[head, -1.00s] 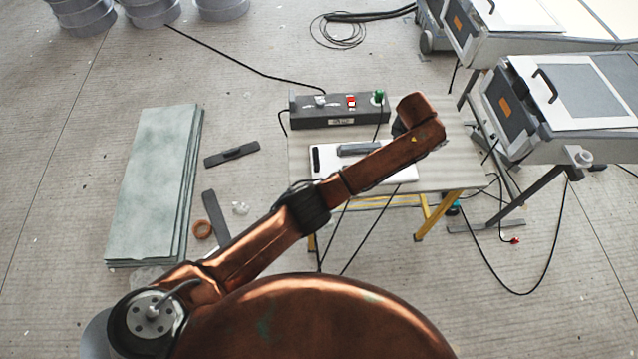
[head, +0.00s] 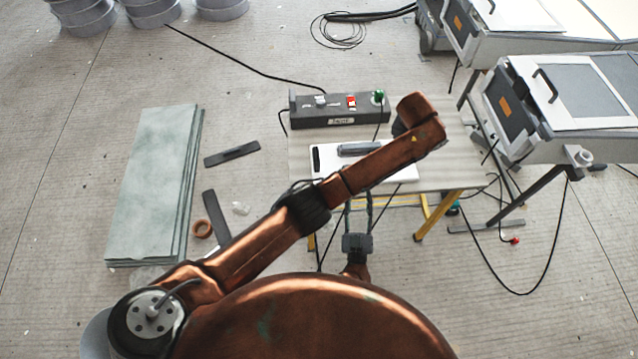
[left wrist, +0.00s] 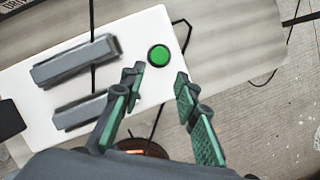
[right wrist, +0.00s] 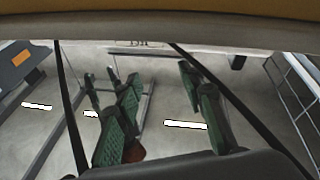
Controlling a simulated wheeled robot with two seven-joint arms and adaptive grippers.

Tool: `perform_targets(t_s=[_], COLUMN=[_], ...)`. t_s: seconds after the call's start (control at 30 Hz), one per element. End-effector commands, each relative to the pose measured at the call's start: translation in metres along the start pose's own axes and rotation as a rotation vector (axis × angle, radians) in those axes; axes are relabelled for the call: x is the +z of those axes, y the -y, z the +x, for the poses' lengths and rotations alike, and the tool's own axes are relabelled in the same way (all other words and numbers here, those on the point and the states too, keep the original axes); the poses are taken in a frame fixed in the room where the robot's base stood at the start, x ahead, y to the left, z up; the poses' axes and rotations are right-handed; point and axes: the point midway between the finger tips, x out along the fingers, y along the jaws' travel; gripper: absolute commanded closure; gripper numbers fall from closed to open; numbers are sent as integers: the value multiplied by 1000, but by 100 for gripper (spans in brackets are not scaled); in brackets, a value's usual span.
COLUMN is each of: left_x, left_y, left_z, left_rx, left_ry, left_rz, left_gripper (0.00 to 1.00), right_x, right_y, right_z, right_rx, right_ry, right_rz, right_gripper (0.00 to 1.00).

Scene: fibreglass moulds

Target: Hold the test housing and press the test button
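The white test housing (head: 326,166) lies flat on the small table, partly covered by my left arm in the head view. The left wrist view shows the housing (left wrist: 65,118) with two grey handle-like bars (left wrist: 77,60) and a round green button (left wrist: 159,56). My left gripper (left wrist: 160,76) is open, its fingertips on either side of a spot just below the button in that view; its fingers are hidden in the head view. My right gripper (head: 358,199) points toward the table's front edge, apart from the housing. It is open and empty in the right wrist view (right wrist: 158,76).
A dark box (head: 322,122) with a red switch (head: 351,102) and green plug stands at the table's (head: 450,165) back. Cables hang in front of the table. Grey machines (head: 560,140) stand at right; greenish sheets (head: 155,185) lie on the floor at left.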

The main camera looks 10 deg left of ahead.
Motion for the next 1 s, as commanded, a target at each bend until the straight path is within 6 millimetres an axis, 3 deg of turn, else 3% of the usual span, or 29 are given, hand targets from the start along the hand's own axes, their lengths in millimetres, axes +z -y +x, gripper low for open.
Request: perform_targets(t_s=[0.03, 0.1, 0.3, 0.33, 0.5, 0.63, 0.83, 1.0], left_x=[0, 0, 0, 0, 0, 0, 0, 0], left_y=[0, 0, 0, 0, 0, 0, 0, 0], left_z=[0, 0, 0, 0, 0, 0, 0, 0], left_rx=[0, 0, 0, 0, 0, 0, 0, 0], left_ry=[0, 0, 0, 0, 0, 0, 0, 0], left_rz=[0, 0, 0, 0, 0, 0, 0, 0], left_gripper=[71, 71, 71, 71, 71, 71, 71, 71], right_x=[-24, -52, -137, -140, -90, -62, -42, -37], right_y=[12, 29, 87, 95, 115, 122, 128, 132], right_z=[21, 43, 84, 85, 67, 54, 48, 66], right_rx=[-8, -24, -116, -131, -167, -177, -183, -183], right_ry=[-25, -43, -83, -70, 102, 202, 268, 272], right_rz=[21, 45, 116, 127, 206, 242, 262, 263], right_gripper=[64, 64, 64, 64, 64, 64, 64, 64])
